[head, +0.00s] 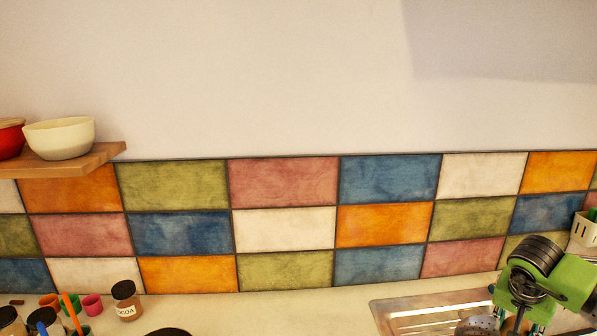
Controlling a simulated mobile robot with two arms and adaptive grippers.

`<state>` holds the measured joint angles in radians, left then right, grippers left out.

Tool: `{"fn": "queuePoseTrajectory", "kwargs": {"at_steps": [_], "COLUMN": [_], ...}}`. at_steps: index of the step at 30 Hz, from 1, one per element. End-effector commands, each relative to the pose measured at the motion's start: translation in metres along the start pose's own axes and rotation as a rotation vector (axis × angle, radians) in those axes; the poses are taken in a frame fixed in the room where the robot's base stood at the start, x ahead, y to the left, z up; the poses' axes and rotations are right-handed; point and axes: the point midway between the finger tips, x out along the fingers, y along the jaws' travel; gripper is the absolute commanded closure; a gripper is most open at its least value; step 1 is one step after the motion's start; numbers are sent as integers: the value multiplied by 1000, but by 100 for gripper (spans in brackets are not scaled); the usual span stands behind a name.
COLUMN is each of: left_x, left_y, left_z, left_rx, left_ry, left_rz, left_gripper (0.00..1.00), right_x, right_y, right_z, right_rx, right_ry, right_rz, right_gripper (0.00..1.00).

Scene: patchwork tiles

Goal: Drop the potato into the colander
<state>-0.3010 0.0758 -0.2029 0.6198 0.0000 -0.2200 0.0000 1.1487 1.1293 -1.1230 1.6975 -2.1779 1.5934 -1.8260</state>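A grey metal piece with small holes (477,326), which looks like the colander, shows at the bottom edge by the sink. Most of it is cut off by the frame or hidden behind my arm. My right gripper (522,292), with green and black parts, is at the lower right, just right of the colander. Its fingertips are not clear, so I cannot tell if it is open or holds anything. No potato is visible. My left gripper is out of view.
A steel sink drainboard (425,310) lies at the lower right. A cocoa jar (127,302) and small colourful cups (92,304) stand at the lower left. A wooden shelf (98,160) holds a cream bowl (60,138). The counter (290,312) is clear mid-frame.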

Motion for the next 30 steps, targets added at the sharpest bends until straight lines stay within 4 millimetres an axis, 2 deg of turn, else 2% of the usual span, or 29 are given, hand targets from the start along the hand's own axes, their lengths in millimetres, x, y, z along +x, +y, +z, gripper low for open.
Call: {"fn": "queuePoseTrajectory", "kwargs": {"at_steps": [5, 18, 29, 30], "left_x": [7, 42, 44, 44], "left_y": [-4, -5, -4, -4], "left_z": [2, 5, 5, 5], "left_rx": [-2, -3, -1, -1], "left_ry": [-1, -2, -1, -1], "left_rz": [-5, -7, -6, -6], "left_gripper": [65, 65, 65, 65], "right_x": [9, 52, 54, 54], "right_y": [2, -1, -1, -1], "right_z": [2, 22, 24, 24], "right_rx": [7, 5, 5, 5], "right_ry": [1, 1, 1, 1], "right_rz": [3, 2, 2, 2], "right_gripper": [88, 88, 88, 54]}}
